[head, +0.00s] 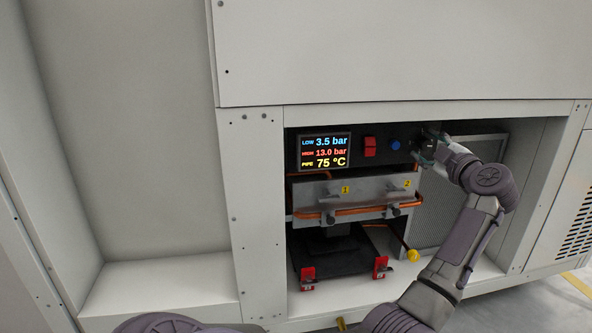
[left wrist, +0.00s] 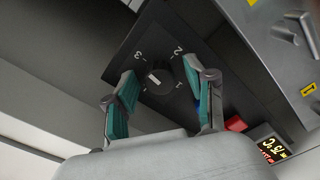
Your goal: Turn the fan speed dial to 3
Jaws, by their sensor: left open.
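The fan speed dial (left wrist: 157,82) is a dark round knob with a short white mark, on a black panel with the numbers 1, 2 and 3 around it. In the left wrist view the mark lies left of the knob's middle; I cannot tell exactly which number it points to. My left gripper (left wrist: 160,76) is open, with its teal fingers on either side of the dial; contact is not clear. In the head view the left gripper (head: 426,150) is at the right end of the panel and largely hides the dial. My right gripper is not in view.
Left of the dial are a blue button (head: 394,144), a red switch (head: 370,147) and a lit display (head: 325,152). Below are a metal plate (head: 350,190) with orange pipe and a black unit with red clips (head: 380,268). The bay's frame (head: 262,210) surrounds them.

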